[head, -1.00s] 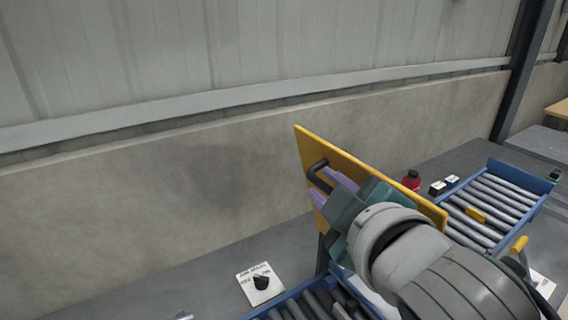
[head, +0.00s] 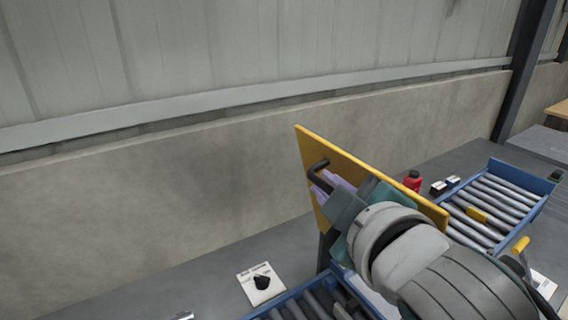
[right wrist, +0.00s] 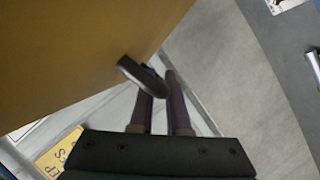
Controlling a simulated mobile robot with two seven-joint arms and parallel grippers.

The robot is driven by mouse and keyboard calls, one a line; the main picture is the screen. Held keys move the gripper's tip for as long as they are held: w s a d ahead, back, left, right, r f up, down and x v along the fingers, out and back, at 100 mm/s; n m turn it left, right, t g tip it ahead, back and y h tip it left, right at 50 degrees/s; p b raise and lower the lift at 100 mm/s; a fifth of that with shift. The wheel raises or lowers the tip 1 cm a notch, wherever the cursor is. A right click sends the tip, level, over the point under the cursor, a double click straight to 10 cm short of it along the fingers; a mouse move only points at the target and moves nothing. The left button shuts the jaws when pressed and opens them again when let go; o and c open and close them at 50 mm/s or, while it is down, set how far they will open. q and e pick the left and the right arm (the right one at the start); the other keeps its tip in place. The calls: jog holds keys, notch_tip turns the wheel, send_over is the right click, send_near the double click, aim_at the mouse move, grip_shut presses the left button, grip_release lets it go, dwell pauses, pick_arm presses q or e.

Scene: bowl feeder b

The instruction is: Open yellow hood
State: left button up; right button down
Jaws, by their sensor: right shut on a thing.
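The yellow hood (head: 385,181) is a flat panel standing steeply tilted above a blue-framed roller conveyor (head: 291,297). Its broad face also fills the upper left of the right wrist view (right wrist: 75,55). A black bent handle (head: 318,170) sticks out from its near face; its end shows in the right wrist view (right wrist: 140,75). My right gripper (head: 329,186) has its purple fingers close together at the handle. It is shut on the handle, though the contact is partly hidden. My right wrist covers the hood's lower part. My left gripper is not in view.
A second blue roller conveyor (head: 497,205) with yellow parts stands at the right. A red bottle (head: 412,181) and small dark boxes stand behind it. The wall runs behind the grey table.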

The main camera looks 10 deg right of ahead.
aim_at(356, 168)
dwell(0.4)
dwell(0.5)
jog(key=shift+m, duration=0.4)
jog(key=d+p, duration=0.1)
jog(key=d+r+p, duration=0.1)
jog(key=w+d+p, duration=0.1)
jog(key=p, duration=0.1)
jog(key=shift+w+d+r, duration=0.1)
jog(key=shift+d+r, duration=0.2)
jog(key=shift+r, duration=0.05)
jog(key=shift+w+d, duration=0.15)
jog(key=shift+d, duration=0.15)
jog(key=c, duration=1.2)
grip_release()
jog(key=shift+o, duration=0.2)
